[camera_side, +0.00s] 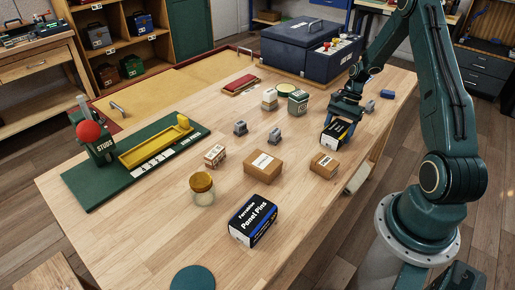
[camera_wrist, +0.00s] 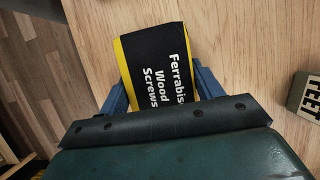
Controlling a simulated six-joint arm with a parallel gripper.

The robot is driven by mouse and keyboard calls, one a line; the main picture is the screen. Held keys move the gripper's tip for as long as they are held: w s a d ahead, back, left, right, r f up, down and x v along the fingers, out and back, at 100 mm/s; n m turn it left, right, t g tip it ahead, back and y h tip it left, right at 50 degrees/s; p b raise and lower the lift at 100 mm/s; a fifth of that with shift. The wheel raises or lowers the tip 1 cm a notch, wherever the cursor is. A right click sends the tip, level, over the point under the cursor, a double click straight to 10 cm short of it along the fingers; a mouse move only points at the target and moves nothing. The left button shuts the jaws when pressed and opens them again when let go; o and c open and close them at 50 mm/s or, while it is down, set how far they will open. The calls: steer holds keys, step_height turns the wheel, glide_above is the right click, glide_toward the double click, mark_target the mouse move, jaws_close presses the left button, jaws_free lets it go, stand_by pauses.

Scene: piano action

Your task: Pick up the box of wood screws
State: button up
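The wood screws box (camera_side: 336,133) is black and yellow and sits on the table below my gripper in the side view. In the wrist view the box (camera_wrist: 158,65) fills the space between the two blue fingers, and its label reads "Ferrabis... Wood Screws". My gripper (camera_side: 343,112) points down at the box, with one finger along each side of it. The fingers look open, with narrow gaps to the box. The near end of the box is hidden by the gripper body in the wrist view.
A Panel Pins box (camera_side: 253,220), a jar (camera_side: 202,189), cardboard boxes (camera_side: 263,167) (camera_side: 324,165) and a green tin (camera_side: 298,102) stand on the table. A small blue block (camera_side: 388,94) lies right of my gripper. A dark toolbox (camera_side: 305,47) is behind.

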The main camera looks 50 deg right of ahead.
mark_target(338, 128)
steer(key=shift+c, duration=1.4)
steer(key=shift+r, duration=0.1)
step_height(338, 128, up, 20)
steer(key=shift+r, duration=0.2)
